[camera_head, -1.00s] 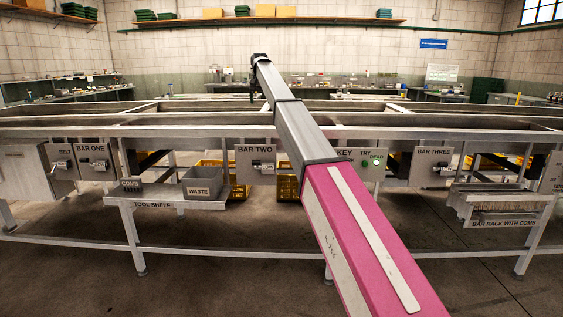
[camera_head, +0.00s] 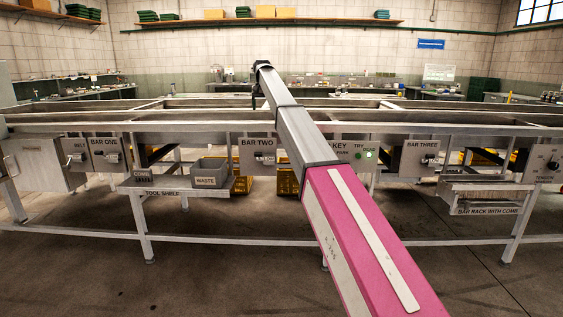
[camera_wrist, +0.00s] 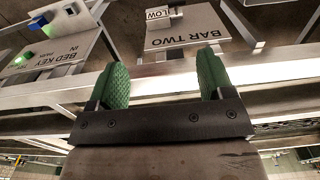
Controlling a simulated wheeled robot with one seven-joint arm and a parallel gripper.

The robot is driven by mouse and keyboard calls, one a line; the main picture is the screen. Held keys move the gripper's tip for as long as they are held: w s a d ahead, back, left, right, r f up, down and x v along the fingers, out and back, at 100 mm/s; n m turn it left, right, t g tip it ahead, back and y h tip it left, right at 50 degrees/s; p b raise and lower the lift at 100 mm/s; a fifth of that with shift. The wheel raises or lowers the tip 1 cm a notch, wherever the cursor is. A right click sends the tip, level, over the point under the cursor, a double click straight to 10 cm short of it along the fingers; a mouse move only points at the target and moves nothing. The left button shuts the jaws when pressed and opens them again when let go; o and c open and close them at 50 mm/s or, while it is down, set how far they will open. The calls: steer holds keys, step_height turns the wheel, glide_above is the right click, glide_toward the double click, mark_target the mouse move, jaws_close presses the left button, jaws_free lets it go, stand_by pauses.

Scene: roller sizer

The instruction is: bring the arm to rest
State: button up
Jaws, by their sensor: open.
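My arm reaches forward from the lower right of the head view, and its far end with my gripper (camera_head: 258,83) is small there, above the frame of the sizer (camera_head: 420,117). In the wrist view my gripper (camera_wrist: 162,80) shows two green pads standing well apart, with nothing between them. The BAR TWO panel (camera_wrist: 186,27) is beyond the fingertips in that view, and the bed key panel (camera_wrist: 45,50) is at its upper left. A steel rail (camera_wrist: 150,82) of the frame runs behind the pads; I cannot tell whether they touch it.
The tool shelf (camera_head: 160,191) holds a grey waste bin (camera_head: 210,172) at the left. Yellow crates (camera_head: 287,183) stand under the frame. The floor in front is clear.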

steer(key=s+d+f, duration=0.5)
steer(key=s+f, duration=0.2)
steer(key=f, duration=0.5)
steer(key=s+d+f, duration=0.6)
steer(key=s+f, duration=0.1)
steer(key=f, duration=0.4)
steer(key=s+d+f, duration=0.5)
steer(key=s+f, duration=0.2)
steer(key=f, duration=0.5)
steer(key=s+d+f, duration=0.4)
steer(key=s+f, duration=0.2)
steer(key=s, duration=0.4)
steer(key=s+d+f, duration=0.4)
steer(key=s+f, duration=0.2)
steer(key=s, duration=0.4)
steer(key=s+d+f, duration=0.4)
steer(key=s+f, duration=0.2)
steer(key=s, duration=0.5)
steer(key=shift+f, duration=0.4)
